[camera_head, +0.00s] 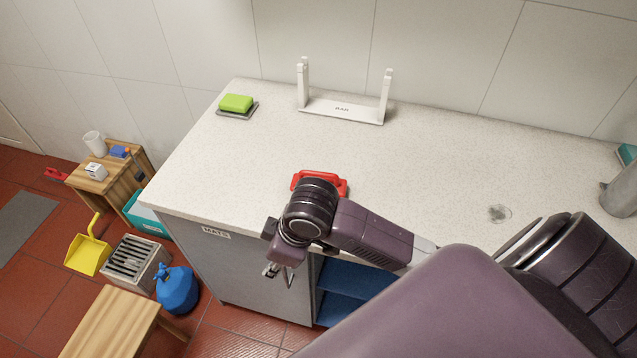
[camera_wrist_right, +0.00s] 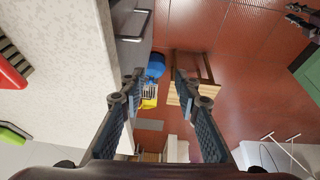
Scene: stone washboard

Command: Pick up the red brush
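The red brush (camera_head: 326,180) lies on the light counter (camera_head: 420,170) near its front edge, partly hidden behind my right wrist in the head view. In the right wrist view its red body (camera_wrist_right: 12,78) and dark bristles show at the left edge. My right gripper (camera_head: 280,270) hangs past the counter's front edge, beside and below the brush, not touching it. In the right wrist view its two fingers (camera_wrist_right: 155,92) stand apart with nothing between them. My left gripper does not show in the head view. A small dark jointed part sits at the wrist view's upper right, too unclear to name.
A green sponge (camera_head: 236,103) on a tray and a white rack (camera_head: 341,108) stand at the counter's back. A grey metal vessel (camera_head: 620,190) is at far right. The counter's middle is clear. Stools, a blue bag (camera_head: 177,290) and a yellow dustpan (camera_head: 88,254) are on the floor.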

